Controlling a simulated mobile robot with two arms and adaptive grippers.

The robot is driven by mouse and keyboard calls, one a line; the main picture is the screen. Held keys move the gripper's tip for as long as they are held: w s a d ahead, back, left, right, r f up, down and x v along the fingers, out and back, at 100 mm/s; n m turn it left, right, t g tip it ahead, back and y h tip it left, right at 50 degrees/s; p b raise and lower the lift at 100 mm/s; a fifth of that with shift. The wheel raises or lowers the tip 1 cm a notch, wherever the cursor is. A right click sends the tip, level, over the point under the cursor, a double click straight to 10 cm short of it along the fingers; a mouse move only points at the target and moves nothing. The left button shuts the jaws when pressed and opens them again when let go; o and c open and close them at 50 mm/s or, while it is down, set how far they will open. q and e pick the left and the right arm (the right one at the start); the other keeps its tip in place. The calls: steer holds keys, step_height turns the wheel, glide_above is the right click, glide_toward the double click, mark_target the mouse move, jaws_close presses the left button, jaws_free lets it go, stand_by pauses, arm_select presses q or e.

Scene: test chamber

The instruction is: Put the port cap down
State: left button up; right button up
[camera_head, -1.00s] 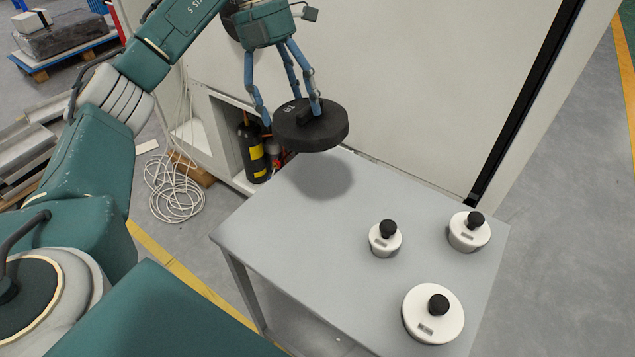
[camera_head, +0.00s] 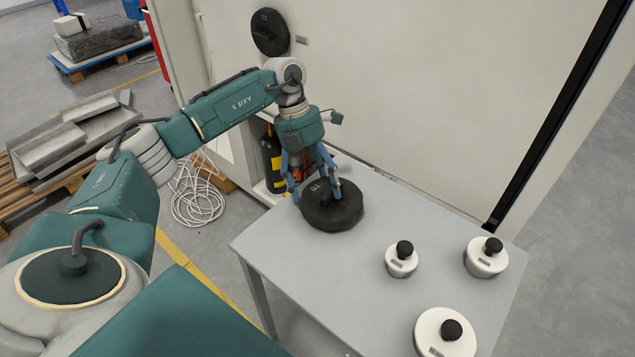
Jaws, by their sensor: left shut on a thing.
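The port cap (camera_head: 333,213) is a thick black disc with a raised grip on top and a small light marking. It is at the back left part of the grey table (camera_head: 290,250), flat and at or very near the tabletop. My left gripper (camera_head: 319,190) comes down from above, its blue fingers shut on the cap's raised grip. The fingers partly hide the grip. My right gripper is not in view.
Three white round pieces with black knobs stand on the table's right side: a small one (camera_head: 401,262), a medium one (camera_head: 486,259) and a large one (camera_head: 445,335). A white wall panel (camera_head: 400,100) rises behind, with a black round cap (camera_head: 270,33) on it.

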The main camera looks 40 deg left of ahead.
arm_select(q)
steer(key=shift+f, duration=0.2)
steer(key=o, duration=1.2)
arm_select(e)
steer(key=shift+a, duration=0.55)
arm_select(q)
steer(key=shift+w+a+r, duration=0.1)
steer(key=shift+a+r, duration=0.1)
steer(key=shift+r, duration=0.35)
steer(key=b+v, duration=0.2)
steer(key=v, duration=0.9)
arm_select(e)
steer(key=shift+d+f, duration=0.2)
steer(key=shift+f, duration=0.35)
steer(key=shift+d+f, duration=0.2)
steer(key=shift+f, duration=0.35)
